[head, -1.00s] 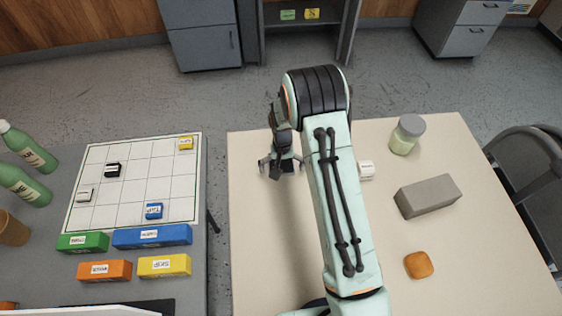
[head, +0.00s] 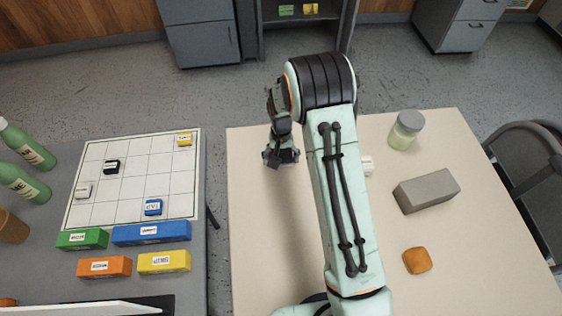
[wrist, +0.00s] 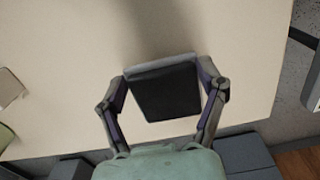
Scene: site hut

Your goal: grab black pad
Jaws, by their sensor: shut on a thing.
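The black pad (wrist: 165,92) shows in the wrist view as a dark, roughly square block with a paler grey edge along its far side. My gripper (wrist: 163,95) is shut on it, with one finger against each side. In the head view my gripper (head: 281,157) is over the far left part of the beige table (head: 265,230). The pad is hard to make out there, as the fingers and wrist partly hide it. I cannot tell exactly how high it is above the table.
On the beige table stand a lidded jar (head: 406,130), a grey block (head: 427,191), an orange piece (head: 417,261) and a white item (head: 367,165) partly behind my arm. On the left table are a gridded board (head: 130,165), coloured blocks and green bottles (head: 22,184). A chair (head: 525,180) is at right.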

